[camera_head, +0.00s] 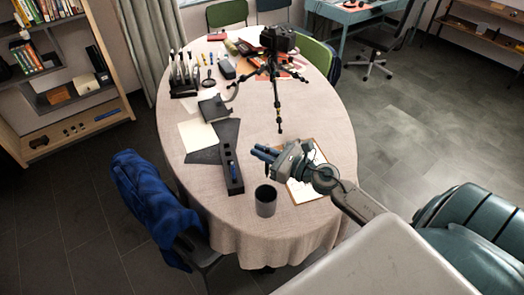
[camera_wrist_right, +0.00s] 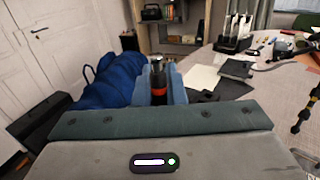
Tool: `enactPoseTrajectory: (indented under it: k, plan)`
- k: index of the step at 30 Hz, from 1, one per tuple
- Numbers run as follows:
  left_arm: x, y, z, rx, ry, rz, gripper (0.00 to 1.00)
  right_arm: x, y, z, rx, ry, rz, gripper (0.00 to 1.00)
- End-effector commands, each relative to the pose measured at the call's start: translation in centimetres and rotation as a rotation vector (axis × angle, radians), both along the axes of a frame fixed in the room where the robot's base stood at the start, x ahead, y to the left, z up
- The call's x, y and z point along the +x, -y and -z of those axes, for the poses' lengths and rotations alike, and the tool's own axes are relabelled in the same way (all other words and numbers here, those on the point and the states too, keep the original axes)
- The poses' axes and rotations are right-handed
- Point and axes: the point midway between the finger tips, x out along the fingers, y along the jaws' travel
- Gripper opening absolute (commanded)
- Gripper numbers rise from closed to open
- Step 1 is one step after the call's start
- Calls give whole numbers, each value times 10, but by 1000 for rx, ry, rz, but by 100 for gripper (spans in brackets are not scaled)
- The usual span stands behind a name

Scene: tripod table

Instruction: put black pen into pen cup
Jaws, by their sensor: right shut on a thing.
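The pen cup (camera_head: 266,208), a dark grey cylinder, stands upright near the table's front edge in the head view. My right gripper (camera_head: 264,153) is above the table, behind the cup in the picture and apart from it. In the right wrist view, its blue fingers (camera_wrist_right: 160,82) are shut on the black pen (camera_wrist_right: 159,88), which shows a dark end and an orange-red band. The cup is not in the wrist view. My left gripper is not in view.
A long dark tray (camera_head: 236,188) with a blue item lies left of the gripper. A clipboard (camera_head: 306,190) lies beneath the right arm. A camera tripod (camera_head: 276,75) stands farther back. A blue jacket (camera_head: 150,205) hangs on a chair at the left.

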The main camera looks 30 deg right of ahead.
Motion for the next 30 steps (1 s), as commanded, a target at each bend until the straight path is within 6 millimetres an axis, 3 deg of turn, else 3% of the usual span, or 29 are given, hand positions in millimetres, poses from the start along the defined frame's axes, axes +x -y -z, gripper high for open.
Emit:
enactPoseTrajectory:
  k: [30]
  plan:
    - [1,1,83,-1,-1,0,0,0,0,86,0,0,0,0]
